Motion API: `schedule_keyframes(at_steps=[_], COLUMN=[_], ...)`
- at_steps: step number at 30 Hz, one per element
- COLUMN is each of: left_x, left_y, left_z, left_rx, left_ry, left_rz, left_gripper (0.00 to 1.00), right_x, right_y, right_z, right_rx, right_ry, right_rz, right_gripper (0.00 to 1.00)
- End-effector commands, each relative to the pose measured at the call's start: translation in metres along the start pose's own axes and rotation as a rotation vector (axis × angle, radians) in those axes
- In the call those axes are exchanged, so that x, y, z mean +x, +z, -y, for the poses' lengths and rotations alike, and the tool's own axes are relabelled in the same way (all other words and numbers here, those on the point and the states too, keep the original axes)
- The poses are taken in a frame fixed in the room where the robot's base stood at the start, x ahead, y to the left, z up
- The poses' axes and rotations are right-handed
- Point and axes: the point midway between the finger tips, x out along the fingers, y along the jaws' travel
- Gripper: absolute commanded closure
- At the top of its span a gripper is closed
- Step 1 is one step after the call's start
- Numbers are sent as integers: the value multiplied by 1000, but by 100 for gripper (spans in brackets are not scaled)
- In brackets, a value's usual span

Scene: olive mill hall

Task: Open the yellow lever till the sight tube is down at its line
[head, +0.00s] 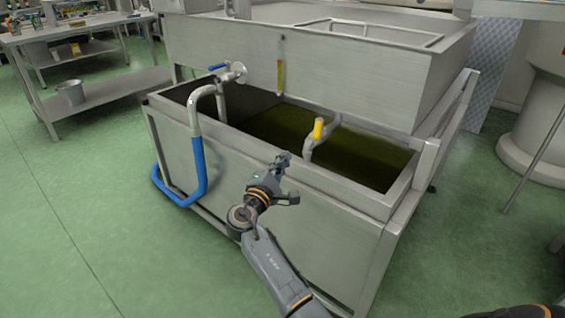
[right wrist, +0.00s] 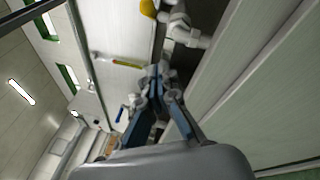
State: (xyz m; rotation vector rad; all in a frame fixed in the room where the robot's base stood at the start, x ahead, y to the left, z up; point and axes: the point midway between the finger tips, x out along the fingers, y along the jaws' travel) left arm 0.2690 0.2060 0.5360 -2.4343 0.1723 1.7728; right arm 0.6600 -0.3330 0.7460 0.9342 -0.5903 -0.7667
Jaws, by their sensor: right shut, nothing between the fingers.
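The yellow lever (head: 318,128) stands upright on a grey pipe valve over the open front trough (head: 170,108). It also shows at the top of the right wrist view (right wrist: 148,8). The sight tube (head: 281,72), a thin yellowish strip, is on the front of the upper steel tank (head: 350,75); it shows in the right wrist view (right wrist: 127,63) too. Its level and line are too small to read. My right gripper (head: 283,158) is shut and empty near the trough's front rim, below and left of the yellow lever, apart from it. My left gripper is not in view.
A blue-handled valve (head: 217,67) sits left of the sight tube. A bent pipe with a blue hose (head: 197,165) hangs over the trough's front left. Dark greenish liquid lies in the trough. A steel table (head: 100,85) with a bucket (head: 71,93) stands at the left.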

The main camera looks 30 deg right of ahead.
Motion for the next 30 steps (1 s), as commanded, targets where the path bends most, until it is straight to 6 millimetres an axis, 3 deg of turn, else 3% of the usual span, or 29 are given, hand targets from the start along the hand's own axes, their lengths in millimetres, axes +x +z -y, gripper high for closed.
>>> schedule_keyframes(at_steps=[7, 11, 18, 30], left_x=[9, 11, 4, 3], left_y=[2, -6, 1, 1], left_z=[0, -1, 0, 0], left_rx=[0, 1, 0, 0], left_ry=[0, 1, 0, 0], left_rz=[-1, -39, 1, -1], left_gripper=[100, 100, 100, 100], right_x=[55, 79, 84, 85], right_y=[0, 2, 33, 38], right_z=[1, 1, 0, 1], right_rx=[4, 4, 5, 4], right_ry=[-1, -1, -1, -1], right_rz=[1, 0, -3, -3], right_gripper=[100, 100, 100, 100])
